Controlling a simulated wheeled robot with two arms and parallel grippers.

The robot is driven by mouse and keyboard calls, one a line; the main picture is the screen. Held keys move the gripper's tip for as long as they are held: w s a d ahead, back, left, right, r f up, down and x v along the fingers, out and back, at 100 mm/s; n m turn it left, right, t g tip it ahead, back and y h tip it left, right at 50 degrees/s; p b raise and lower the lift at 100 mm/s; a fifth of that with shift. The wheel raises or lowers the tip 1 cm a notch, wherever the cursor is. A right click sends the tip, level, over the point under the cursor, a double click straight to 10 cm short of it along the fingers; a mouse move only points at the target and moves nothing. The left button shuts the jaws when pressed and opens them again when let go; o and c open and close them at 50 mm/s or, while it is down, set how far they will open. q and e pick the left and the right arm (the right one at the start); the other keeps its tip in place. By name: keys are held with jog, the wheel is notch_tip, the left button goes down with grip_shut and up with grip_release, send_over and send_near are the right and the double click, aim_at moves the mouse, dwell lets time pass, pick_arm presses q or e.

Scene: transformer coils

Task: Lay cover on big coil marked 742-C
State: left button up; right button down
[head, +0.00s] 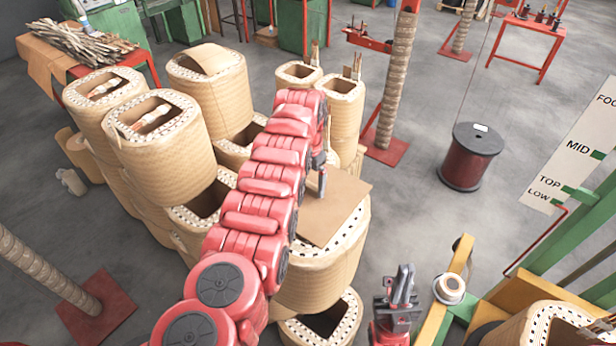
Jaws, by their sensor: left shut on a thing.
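The cover (337,207), a flat brown sheet, is at the top of a big tan coil (325,278) in the middle of the head view. It hides part of the coil's top; I cannot tell whether it rests fully on it. My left gripper (321,186) points down and is shut on the cover. My red arm hides the cover's left side. No marking 742-C is readable on any coil. My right gripper (402,280) points up at the lower right, away from the cover; its fingers look close together, but their opening is unclear.
Several other big coils stand close by on the left, one with a similar brown sheet (208,59) on top. A smaller coil (322,322) stands in front. A dark red drum (471,157) and a wrapped post (395,85) stand on the right. Grey floor between them is free.

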aim_at(307, 184)
pick_arm(q)
jog(key=shift+f, duration=0.45)
dwell(0.5)
jog(key=o, duration=1.3)
jog(key=shift+o, duration=0.2)
notch_tip(307, 184, up, 9)
jog(key=b, duration=0.4)
jog(key=shift+a+f, duration=0.1)
jog(key=shift+f, duration=0.1)
notch_tip(307, 184, up, 9)
jog(key=p, duration=0.9)
jog(key=shift+s+f, duration=0.1)
jog(key=shift+f, duration=0.1)
